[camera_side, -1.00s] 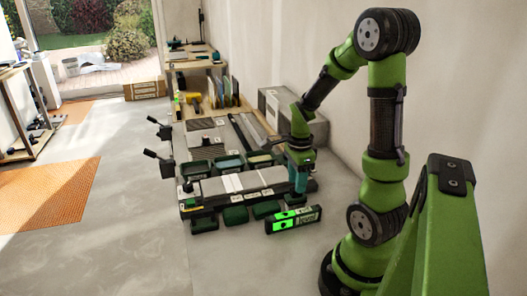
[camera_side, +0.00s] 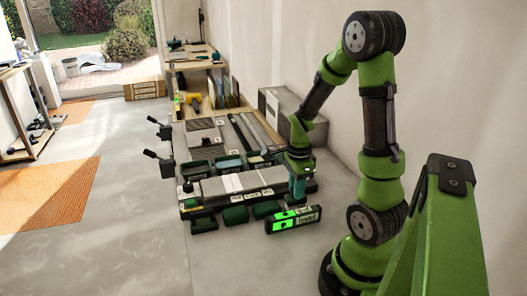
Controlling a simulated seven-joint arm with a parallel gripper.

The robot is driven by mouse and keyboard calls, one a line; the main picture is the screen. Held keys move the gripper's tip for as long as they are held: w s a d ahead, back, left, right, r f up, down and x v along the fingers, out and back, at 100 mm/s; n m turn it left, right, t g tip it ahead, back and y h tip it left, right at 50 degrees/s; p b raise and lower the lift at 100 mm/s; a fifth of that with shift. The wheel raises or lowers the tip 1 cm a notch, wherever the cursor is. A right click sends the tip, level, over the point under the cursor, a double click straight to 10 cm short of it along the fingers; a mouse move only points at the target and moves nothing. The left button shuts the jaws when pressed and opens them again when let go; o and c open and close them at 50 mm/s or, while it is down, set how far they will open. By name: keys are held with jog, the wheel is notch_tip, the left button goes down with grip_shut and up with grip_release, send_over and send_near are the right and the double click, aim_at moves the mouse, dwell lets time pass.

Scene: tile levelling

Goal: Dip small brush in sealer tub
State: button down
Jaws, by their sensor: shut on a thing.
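My gripper (camera_side: 298,194) is at the right end of the work stand, pointing down and shut. The small brush in it is too small and too hidden by the gripper to make out. Small dark green tubs stand in a row behind the pale tile strip (camera_side: 232,184), one at the left (camera_side: 199,168). More green tubs stand in front, one in the middle (camera_side: 235,215). I cannot tell which of them is the sealer tub. My gripper is right of the front tubs, and its distance from them is unclear.
A black and green level (camera_side: 293,219) lies in front of my gripper. A grey block (camera_side: 285,110) stands behind it near the wall. Dark clamp handles (camera_side: 159,128) stick out at the stand's left. The floor at the left is open.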

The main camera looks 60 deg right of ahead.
dwell(0.3)
jog(key=shift+r, duration=4.05)
jog(key=shift+f, duration=0.2)
jog(key=w+d+r, duration=0.3)
jog(key=w+d, duration=1.2)
jog(key=w, duration=0.5)
jog(key=shift+s+d+f, duration=0.1)
jog(key=shift+s+f, duration=0.05)
jog(key=shift+f, duration=2)
jog(key=shift+s+f, duration=0.15)
jog(key=shift+f, duration=2)
